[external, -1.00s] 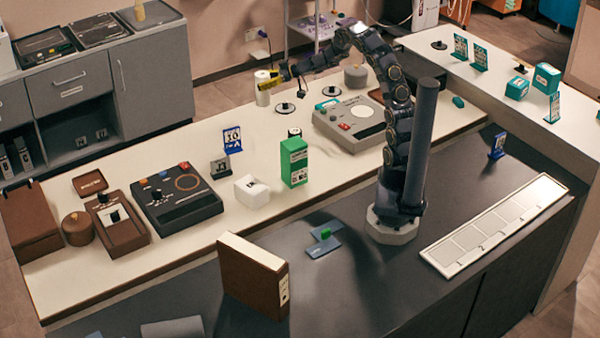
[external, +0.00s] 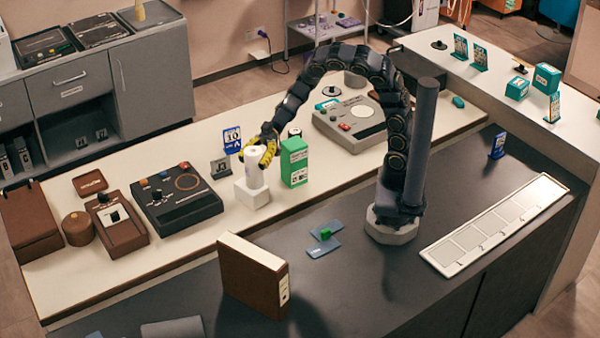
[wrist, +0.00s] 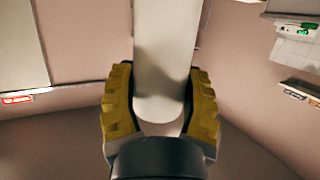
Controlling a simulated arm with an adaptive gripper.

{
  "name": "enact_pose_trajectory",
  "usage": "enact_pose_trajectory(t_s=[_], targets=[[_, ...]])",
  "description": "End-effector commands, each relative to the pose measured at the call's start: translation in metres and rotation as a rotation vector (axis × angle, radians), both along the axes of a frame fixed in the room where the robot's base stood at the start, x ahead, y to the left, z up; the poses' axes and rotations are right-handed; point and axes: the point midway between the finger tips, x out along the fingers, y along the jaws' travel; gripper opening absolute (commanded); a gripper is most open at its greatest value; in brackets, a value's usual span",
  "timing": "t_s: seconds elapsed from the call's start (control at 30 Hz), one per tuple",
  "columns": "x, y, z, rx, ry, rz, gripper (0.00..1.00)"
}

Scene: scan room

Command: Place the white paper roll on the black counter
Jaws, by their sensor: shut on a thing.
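The white paper roll (external: 254,169) is upright between the yellow fingers of my gripper (external: 264,152), at the white box on the white counter. I cannot tell whether the roll touches the box or is in front of or above it. In the wrist view the roll (wrist: 165,60) runs between the two yellow fingers (wrist: 160,112), which are shut on it. The black counter (external: 350,295) lies in the foreground, in front of the white counter, and my arm's base stands on it.
The white box (external: 251,193) and a green box (external: 294,163) stand close to the roll.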

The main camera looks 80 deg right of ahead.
Motion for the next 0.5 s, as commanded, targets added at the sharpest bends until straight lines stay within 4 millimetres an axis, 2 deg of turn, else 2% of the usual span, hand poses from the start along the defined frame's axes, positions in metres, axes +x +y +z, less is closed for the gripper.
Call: enact_pose_trajectory(t_s=[0.1, 0.27, 0.5], targets=[[-0.019, 0.023, 0.001, 0.002, 0.0, 0.072, 0.17], [-0.04, 0.046, 0.002, 0.008, -0.001, 0.152, 0.17], [-0.04, 0.045, -0.031, 0.009, 0.006, 0.147, 0.17]])
